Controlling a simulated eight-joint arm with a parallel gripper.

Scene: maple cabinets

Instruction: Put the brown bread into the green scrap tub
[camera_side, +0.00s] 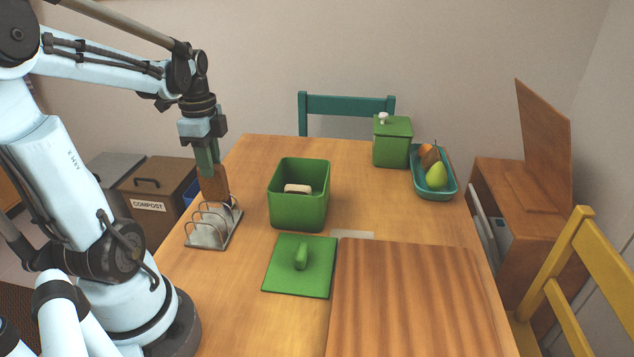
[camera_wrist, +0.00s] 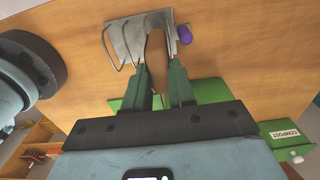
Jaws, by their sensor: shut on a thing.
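The brown bread (camera_side: 214,186) is an upright slice held between my gripper's fingers. My gripper (camera_side: 207,165) is shut on its upper part, above the wire toast rack (camera_side: 208,236). The bread's lower end is at the rack's wires; I cannot tell whether it touches the rack. In the wrist view the bread (camera_wrist: 156,52) shows edge-on between the fingers of my gripper (camera_wrist: 163,72). The open green tub (camera_side: 298,212) stands to the right of the rack, with a pale block (camera_side: 297,188) inside.
A green lid (camera_side: 300,265) lies flat before the tub, beside a striped wooden board (camera_side: 415,300). A lidded green box (camera_side: 392,145) and a teal fruit tray (camera_side: 434,190) stand at the back right. A purple object (camera_wrist: 185,35) is beside the rack.

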